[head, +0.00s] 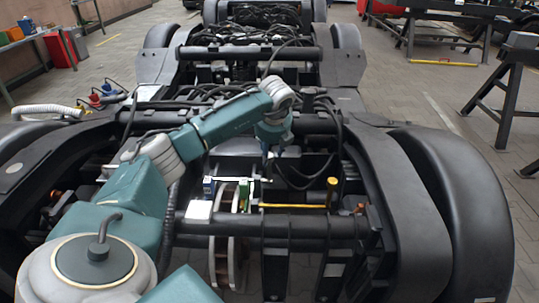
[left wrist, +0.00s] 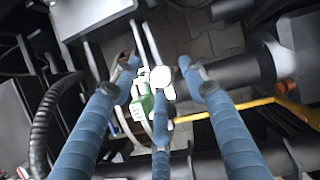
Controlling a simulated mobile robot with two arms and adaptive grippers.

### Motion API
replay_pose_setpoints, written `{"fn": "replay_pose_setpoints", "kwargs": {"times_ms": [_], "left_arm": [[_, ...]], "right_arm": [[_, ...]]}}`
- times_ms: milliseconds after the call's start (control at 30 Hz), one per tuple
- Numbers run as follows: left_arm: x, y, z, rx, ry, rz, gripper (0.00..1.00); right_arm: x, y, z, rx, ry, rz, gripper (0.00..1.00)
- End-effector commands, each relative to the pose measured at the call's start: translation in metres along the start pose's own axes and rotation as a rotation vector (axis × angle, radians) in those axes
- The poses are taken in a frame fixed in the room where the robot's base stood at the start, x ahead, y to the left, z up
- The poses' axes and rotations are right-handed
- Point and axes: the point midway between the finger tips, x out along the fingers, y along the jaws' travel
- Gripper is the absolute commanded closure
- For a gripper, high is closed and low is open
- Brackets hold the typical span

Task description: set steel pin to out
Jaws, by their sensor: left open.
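A bright round end, which looks like the steel pin (left wrist: 161,77), shows between my fingertips in the left wrist view. A green block with white parts (left wrist: 144,103) is just beside it. My left gripper (left wrist: 160,88) is open, its blue fingers spread around the bright end; I cannot tell whether any finger touches it. In the head view my left gripper (head: 269,163) points down over the bogie's cross-beam, close to the small green block (head: 243,189). The pin's shaft is hard to make out. My right gripper is not in view.
A yellow bar (head: 292,206) runs along the dark cross-beam (head: 290,224), with a yellow-topped post (head: 332,186) at its right. Black hoses and large wheel covers (head: 449,190) crowd the bogie. Paved floor (head: 440,95) is free at the right, before a dark trestle (head: 509,90).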

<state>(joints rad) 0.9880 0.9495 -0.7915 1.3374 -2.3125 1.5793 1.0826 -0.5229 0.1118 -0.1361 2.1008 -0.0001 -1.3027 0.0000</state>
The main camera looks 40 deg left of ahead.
Motion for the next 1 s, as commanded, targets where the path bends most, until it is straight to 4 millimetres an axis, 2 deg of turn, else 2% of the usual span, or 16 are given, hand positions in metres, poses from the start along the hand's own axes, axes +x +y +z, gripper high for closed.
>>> {"fn": "replay_pose_setpoints", "kwargs": {"times_ms": [100, 400, 600, 633, 933, 1000], "left_arm": [[0.007, 0.0, 0.0, 0.0, 0.0, 0.0, 0.57], [0.009, 0.0, 0.0, 0.001, 0.0, -0.001, 0.59], [0.008, -0.001, 0.001, 0.0, -0.002, -0.002, 0.99], [0.008, -0.001, 0.001, 0.0, -0.003, -0.003, 1.0], [0.006, -0.006, 0.003, -0.002, -0.008, -0.007, 1.0], [0.005, -0.011, 0.003, -0.002, -0.009, -0.009, 1.0]], "right_arm": [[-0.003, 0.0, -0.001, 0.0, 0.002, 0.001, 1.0], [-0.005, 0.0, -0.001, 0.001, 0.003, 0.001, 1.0], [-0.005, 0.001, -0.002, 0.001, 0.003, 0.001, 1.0], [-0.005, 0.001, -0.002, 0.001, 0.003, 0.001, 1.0], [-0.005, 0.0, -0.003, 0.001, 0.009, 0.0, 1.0], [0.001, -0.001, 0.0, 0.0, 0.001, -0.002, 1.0]]}}
